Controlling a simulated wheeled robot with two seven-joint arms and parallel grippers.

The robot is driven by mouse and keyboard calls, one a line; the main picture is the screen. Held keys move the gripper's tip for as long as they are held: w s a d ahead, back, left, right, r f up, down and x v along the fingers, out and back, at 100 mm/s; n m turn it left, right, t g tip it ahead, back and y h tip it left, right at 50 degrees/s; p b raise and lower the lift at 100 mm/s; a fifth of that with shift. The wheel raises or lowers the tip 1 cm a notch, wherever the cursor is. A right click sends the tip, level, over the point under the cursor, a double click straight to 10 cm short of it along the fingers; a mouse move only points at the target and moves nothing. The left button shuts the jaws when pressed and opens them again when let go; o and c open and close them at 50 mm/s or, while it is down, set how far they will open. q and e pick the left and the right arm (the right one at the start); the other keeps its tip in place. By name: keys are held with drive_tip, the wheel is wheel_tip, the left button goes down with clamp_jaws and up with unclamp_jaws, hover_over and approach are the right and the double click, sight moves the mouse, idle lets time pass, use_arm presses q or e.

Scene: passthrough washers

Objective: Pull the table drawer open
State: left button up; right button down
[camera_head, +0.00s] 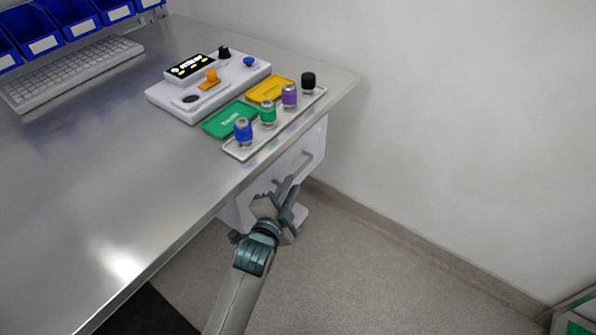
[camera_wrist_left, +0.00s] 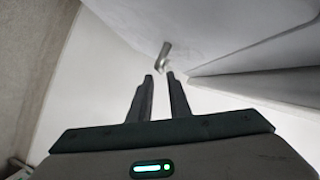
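The metal table (camera_head: 110,180) has a white drawer (camera_head: 316,139) under its right end. A grey bar handle (camera_head: 308,163) shows on the drawer's front, partly behind my gripper. My left gripper (camera_head: 279,187) is beside the drawer front, below the table edge. In the left wrist view its two fingers (camera_wrist_left: 160,77) are a little apart with nothing between them. The handle (camera_wrist_left: 164,52) shows there just beyond the fingertips, near the pale drawer front (camera_wrist_left: 225,25). I cannot see clearly how far the drawer stands out. My right gripper is out of view.
On the table are a tray (camera_head: 236,153) with several coloured knobbed pieces, green (camera_head: 230,119) and yellow (camera_head: 270,89) plates, a control box (camera_head: 190,108), a keyboard (camera_head: 70,72) and blue bins (camera_head: 70,14). The floor (camera_head: 370,270) right of my arm is clear up to the wall.

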sight(297, 175)
use_arm(q)
drive_tip(key=x, duration=0.7)
drive_tip(key=shift+w+d+f, duration=0.1)
drive_tip(key=shift+w, duration=0.15)
clamp_jaws()
